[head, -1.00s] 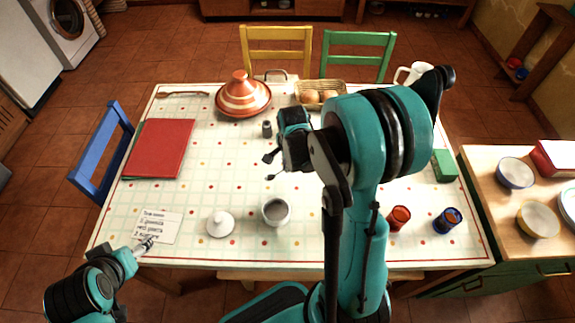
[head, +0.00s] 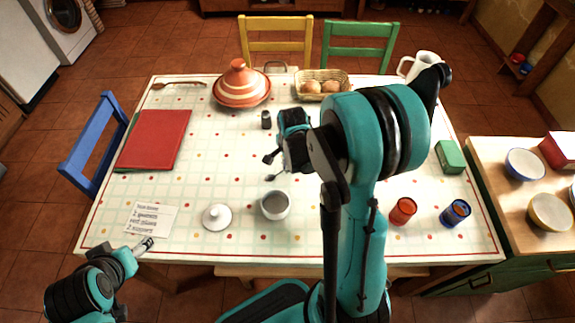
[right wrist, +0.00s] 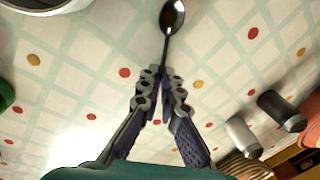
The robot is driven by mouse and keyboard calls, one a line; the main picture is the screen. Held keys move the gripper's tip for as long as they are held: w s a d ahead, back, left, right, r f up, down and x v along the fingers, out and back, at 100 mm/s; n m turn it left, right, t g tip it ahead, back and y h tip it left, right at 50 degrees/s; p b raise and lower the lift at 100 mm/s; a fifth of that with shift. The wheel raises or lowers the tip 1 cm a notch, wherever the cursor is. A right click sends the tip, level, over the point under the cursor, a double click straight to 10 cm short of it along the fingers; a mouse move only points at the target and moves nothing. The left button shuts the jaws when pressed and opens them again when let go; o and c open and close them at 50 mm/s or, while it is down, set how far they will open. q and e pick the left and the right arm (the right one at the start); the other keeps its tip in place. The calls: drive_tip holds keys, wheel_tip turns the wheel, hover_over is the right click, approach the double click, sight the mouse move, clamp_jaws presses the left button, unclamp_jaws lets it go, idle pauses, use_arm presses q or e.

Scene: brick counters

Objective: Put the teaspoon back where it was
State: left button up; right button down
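The teaspoon (right wrist: 173,18) is dark and shiny in the right wrist view. Its handle runs between the fingertips of my right gripper (right wrist: 162,82), which look closed on it, with the bowl pointing away. In the head view my right gripper (head: 271,167) is over the middle of the table, behind the open grey-white pot (head: 275,207). The spoon is tiny there. A white lid (head: 216,218) lies left of the pot. My left gripper (head: 146,244) is at the table's front left edge beside a written note (head: 151,219); its finger gap is unclear.
A striped tagine (head: 241,88), a bread basket (head: 322,76), a wooden spoon (head: 180,84) and a dark shaker (head: 266,120) are farther back. A red folder (head: 155,140) lies left. Red (head: 403,211) and blue (head: 455,213) glasses stand front right. My right arm hides part of the table.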

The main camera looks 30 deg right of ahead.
drive_tip(key=c, duration=1.6)
unclamp_jaws()
drive_tip(key=shift+c, duration=0.2)
wheel_tip(320, 180, up, 12)
drive_tip(key=s, duration=0.1)
drive_tip(key=shift+s+a, duration=0.2)
drive_tip(key=shift+s, duration=0.2)
drive_tip(key=shift+f, duration=0.1)
drive_tip(key=s+a+r+n+t, duration=0.2)
drive_tip(key=s+a+n, duration=0.2)
drive_tip(key=n, duration=0.5)
drive_tip(key=s+a+r+n+t, duration=0.2)
drive_tip(key=s+a+n+t, duration=0.1)
drive_tip(key=s+a+n, duration=0.2)
drive_tip(key=a+n, duration=0.2)
drive_tip(key=n, duration=0.2)
drive_tip(key=shift+s+n, duration=0.15)
drive_tip(key=shift+n, duration=0.15)
